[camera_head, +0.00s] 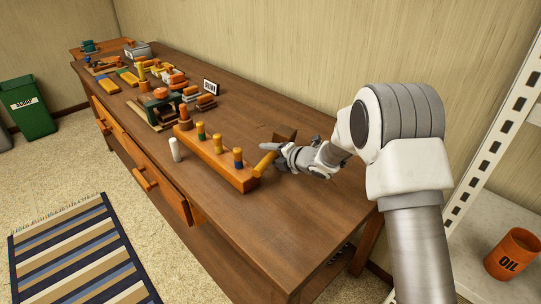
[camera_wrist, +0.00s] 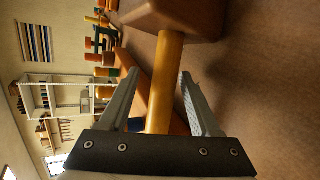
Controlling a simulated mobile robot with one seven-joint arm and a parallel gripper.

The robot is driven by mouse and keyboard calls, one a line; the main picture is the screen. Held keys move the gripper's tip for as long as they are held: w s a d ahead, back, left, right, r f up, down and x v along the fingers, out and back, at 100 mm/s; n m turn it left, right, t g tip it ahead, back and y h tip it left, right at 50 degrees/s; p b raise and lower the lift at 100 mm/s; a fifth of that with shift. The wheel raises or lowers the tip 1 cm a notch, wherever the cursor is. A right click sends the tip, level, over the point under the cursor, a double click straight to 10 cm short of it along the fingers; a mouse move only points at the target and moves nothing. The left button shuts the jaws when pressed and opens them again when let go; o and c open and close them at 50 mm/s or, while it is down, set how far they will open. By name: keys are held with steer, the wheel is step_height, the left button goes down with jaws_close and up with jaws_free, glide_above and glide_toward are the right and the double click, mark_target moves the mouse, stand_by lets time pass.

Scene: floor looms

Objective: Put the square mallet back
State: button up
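The mallet shows in the wrist view with a brown blocky head (camera_wrist: 178,18) at the top and a yellow-orange handle (camera_wrist: 168,75) running down between my fingers. In the head view its handle (camera_head: 265,162) sticks out beside my gripper (camera_head: 273,149), near the right end of the orange peg rack (camera_head: 215,160). The dark brown head (camera_head: 284,137) is partly hidden behind the gripper. My gripper's fingers (camera_wrist: 160,72) stand either side of the handle, with a visible gap at the left finger. The handle's lower end is hidden by the gripper body.
The rack bears several upright pegs. A white cylinder (camera_head: 175,150) stands by its front. Toys and a small sign (camera_head: 210,87) crowd the far bench (camera_head: 280,235); its near end is clear. White shelving with an orange OIL can (camera_head: 511,254) stands at right.

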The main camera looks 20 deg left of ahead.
steer(key=shift+r, duration=0.15)
steer(key=shift+r+p, duration=0.25)
steer(key=shift+p, duration=0.15)
steer(key=p+v, duration=0.1)
steer(key=v, duration=1.1)
steer(key=shift+r, duration=0.15)
steer(key=s+d+r+m+t+h, duration=0.2)
steer(key=d+r+m+h, duration=0.3)
steer(key=d+r+m, duration=0.4)
steer(key=s+d+r+m+t+h, duration=0.2)
steer(key=d+r+m+h, duration=0.3)
steer(key=d, duration=0.6)
steer(key=s+d+r+m+g+h, duration=0.1)
steer(key=s+d+m, duration=0.2)
steer(key=s+m, duration=0.25)
steer(key=s+d+r+m+g, duration=0.1)
steer(key=s+d+r+m, duration=0.1)
steer(key=s+d+m, duration=0.3)
steer(key=s+a+f+m+g, duration=0.1)
steer(key=s+m+g, duration=0.1)
steer(key=s, duration=0.6)
steer(key=s+a+f+m+g, duration=0.1)
steer(key=s+m, duration=0.4)
steer(key=s, duration=0.4)
steer(key=shift+a+f+g+y, duration=0.2)
steer(key=shift+a+g+y, duration=0.1)
steer(key=shift+a+g, duration=0.1)
